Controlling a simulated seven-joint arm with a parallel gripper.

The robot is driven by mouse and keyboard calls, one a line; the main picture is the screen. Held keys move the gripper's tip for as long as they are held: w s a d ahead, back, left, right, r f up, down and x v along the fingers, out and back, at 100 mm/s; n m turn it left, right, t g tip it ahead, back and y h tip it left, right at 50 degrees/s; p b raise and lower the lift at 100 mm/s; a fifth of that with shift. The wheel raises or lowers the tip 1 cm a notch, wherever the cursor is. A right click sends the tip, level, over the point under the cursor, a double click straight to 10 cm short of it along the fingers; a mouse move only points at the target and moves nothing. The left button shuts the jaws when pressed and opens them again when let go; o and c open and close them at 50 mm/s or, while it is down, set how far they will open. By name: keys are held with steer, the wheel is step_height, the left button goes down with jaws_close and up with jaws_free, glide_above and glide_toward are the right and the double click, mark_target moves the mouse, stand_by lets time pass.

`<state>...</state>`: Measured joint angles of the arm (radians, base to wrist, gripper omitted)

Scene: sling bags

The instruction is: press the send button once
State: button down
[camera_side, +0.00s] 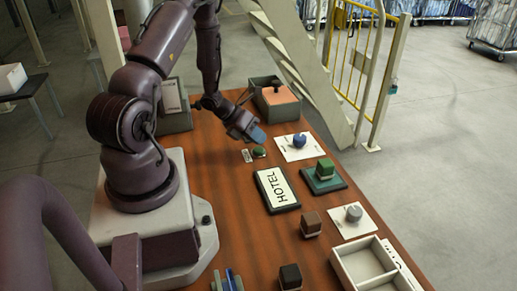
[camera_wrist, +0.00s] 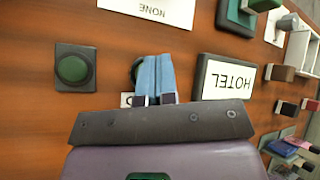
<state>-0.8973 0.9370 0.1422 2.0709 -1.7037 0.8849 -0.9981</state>
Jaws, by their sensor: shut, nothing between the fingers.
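My gripper (camera_side: 260,136) has blue fingers that are shut and empty, pointing down over the table. In the wrist view the fingers (camera_wrist: 156,75) partly cover a green button (camera_wrist: 135,70) with a small white label, its text unreadable. In the side view this button (camera_side: 259,153) sits just below the fingertips, with its label (camera_side: 247,156) to its left; a small gap shows between fingertips and button. A second round green button (camera_wrist: 73,68) in a dark square housing lies left of the fingers in the wrist view. I cannot read which is the send button.
A framed HOTEL sign (camera_side: 277,190) lies near the fingers. A blue knob (camera_side: 299,141) on a white card, a green block (camera_side: 325,168) and a grey knob (camera_side: 354,213) stand to the right. A grey bin (camera_side: 262,103) stands behind, a white tray (camera_side: 341,267) in front.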

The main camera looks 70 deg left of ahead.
mark_target(258, 147)
steer(key=shift+f, duration=0.3)
steer(key=shift+f, duration=0.5)
stand_by(0.6)
steer(key=shift+r, duration=0.95)
steer(key=shift+r, duration=2.5)
